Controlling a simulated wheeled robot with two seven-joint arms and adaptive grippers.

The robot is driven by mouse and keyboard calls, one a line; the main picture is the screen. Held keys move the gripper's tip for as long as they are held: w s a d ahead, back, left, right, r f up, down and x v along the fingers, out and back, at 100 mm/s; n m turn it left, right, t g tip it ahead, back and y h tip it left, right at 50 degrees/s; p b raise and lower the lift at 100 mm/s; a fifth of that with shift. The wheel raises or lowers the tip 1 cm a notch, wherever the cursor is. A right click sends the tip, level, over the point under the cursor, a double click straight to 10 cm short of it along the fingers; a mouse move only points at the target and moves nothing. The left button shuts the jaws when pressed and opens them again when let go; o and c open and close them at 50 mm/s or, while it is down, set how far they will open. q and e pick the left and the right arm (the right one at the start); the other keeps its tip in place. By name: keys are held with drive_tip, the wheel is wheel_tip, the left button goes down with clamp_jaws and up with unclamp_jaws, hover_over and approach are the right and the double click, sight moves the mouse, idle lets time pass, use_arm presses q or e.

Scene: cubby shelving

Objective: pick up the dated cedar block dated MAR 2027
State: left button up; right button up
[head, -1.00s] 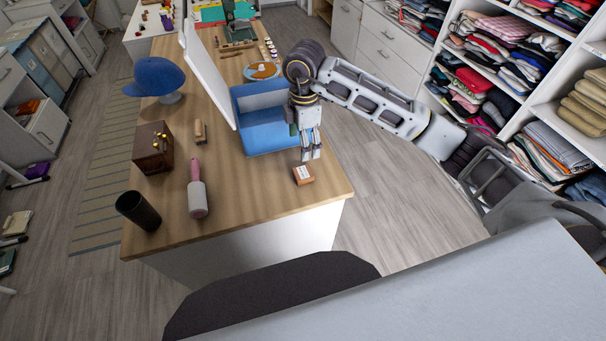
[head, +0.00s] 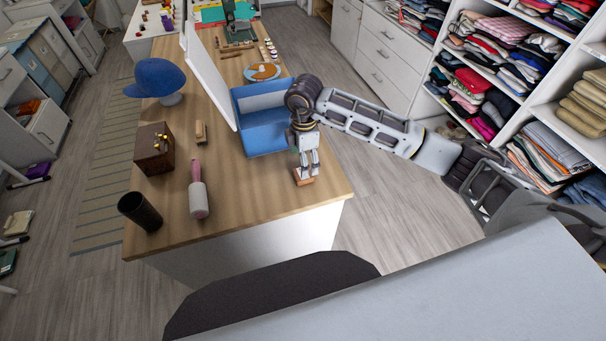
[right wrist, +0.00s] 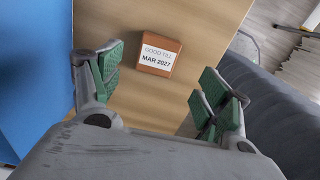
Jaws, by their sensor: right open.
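The cedar block (right wrist: 158,57) is reddish brown with a white label reading "GOOD TILL MAR 2027". It lies on the wooden table top near its right front corner; in the head view the block (head: 304,181) is partly hidden by my right gripper (head: 307,173). My right gripper is open and points down over the block. In the right wrist view the green-padded fingers of the gripper (right wrist: 158,80) are spread wide, with the block beyond them and between their lines, and nothing is held. My left gripper is not in view.
A blue bin (head: 262,135) stands close left of my right gripper, with a white panel (head: 208,70) beside it. A lint roller (head: 198,197), a dark cup (head: 139,211), a wooden box (head: 153,148) and a blue cap (head: 155,77) stand further left. The table's right edge is close to the block.

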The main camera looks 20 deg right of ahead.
drive_tip(key=shift+f, duration=0.8)
drive_tip(key=shift+f+p, duration=0.4)
drive_tip(key=shift+f, duration=0.45)
drive_tip(key=shift+w+f+p, duration=0.2)
drive_tip(key=shift+f+p, duration=0.15)
drive_tip(key=shift+f, duration=1.4)
drive_tip(key=c, duration=1)
drive_tip(key=shift+r, duration=0.15)
